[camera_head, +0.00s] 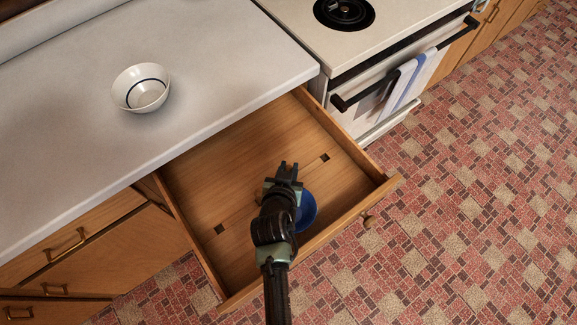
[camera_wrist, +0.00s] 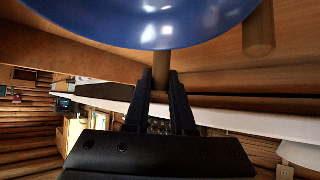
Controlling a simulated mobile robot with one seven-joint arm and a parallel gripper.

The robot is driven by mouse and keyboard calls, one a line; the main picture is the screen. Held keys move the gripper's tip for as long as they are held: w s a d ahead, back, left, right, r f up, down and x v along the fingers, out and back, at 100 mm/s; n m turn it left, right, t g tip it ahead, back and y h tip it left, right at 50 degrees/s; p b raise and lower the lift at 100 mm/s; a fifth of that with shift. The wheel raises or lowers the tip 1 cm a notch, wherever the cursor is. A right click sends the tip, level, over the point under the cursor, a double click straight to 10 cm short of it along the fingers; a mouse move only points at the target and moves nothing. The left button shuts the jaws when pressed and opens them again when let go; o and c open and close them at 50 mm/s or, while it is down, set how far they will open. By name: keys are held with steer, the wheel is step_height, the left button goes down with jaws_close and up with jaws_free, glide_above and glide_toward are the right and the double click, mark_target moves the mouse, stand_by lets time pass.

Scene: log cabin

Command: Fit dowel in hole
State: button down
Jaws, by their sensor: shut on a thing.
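My gripper (camera_head: 286,172) is over the open wooden drawer, left of the blue bowl. In the wrist view its two fingertips (camera_wrist: 161,76) are shut on a brown wooden dowel (camera_wrist: 162,61). The dowel's far end passes out of sight behind the blue bowl. A second brown cylinder (camera_wrist: 259,30) shows to the right of it.
The blue bowl (camera_head: 306,212) sits in the drawer (camera_head: 215,180), partly behind my arm; it fills the top of the wrist view (camera_wrist: 165,20). The drawer walls surround my gripper. A white bowl (camera_head: 141,88) stands on the counter (camera_head: 215,70). A stove (camera_head: 385,45) stands right of the drawer.

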steer(key=shift+f+b, duration=1.25)
steer(key=shift+f, duration=0.2)
steer(key=c, duration=0.7)
jaws_free()
steer(key=shift+s+r, duration=0.1)
steer(key=v, duration=1.3)
